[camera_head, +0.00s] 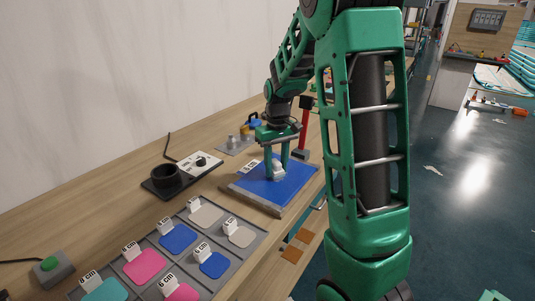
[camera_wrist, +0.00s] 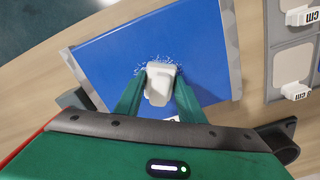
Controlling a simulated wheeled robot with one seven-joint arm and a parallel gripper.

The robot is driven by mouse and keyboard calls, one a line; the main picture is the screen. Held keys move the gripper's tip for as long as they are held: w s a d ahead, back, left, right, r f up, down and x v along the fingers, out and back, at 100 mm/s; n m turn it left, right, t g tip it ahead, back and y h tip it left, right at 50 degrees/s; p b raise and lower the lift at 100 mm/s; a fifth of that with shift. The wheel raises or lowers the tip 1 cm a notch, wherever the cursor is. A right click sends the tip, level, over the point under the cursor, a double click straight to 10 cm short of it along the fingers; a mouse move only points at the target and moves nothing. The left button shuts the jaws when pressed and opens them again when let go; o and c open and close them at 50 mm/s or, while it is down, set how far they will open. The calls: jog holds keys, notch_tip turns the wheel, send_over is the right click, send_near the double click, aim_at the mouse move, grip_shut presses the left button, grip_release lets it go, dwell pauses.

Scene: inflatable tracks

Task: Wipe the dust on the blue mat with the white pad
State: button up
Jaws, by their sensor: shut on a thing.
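The blue mat (camera_head: 291,188) lies on a board on the wooden bench, and it fills much of the wrist view (camera_wrist: 110,55). My gripper (camera_head: 277,172) is over the mat with its fingers pointing down. In the wrist view my gripper (camera_wrist: 158,92) is shut on the white pad (camera_wrist: 160,82). The pad is at the mat's surface; I cannot tell whether it touches. White dust specks (camera_wrist: 178,70) show on the blue around the pad, mostly beyond it and to its sides. What lies under the pad is hidden.
A grey tray (camera_head: 180,242) with coloured swatches and white size tags lies in front of the mat. A black holder with a cup (camera_head: 165,177) stands to the left. A red-handled tool (camera_head: 304,128) stands behind the mat. The bench's edge is close on the right.

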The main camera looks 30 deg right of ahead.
aim_at(270, 181)
jog(key=shift+s+a+f, duration=0.15)
jog(key=shift+a+f, duration=0.25)
jog(key=shift+s+a+r, duration=0.15)
jog(key=shift+a, duration=0.15)
jog(key=shift+s+a, duration=0.25)
jog(key=shift+a, duration=0.5)
jog(key=shift+s+a, duration=0.15)
jog(key=shift+a, duration=0.15)
notch_tip(270, 181, up, 8)
jog(key=shift+s+d+f, duration=0.15)
jog(key=shift+s+f, duration=0.05)
jog(key=shift+f, duration=0.1)
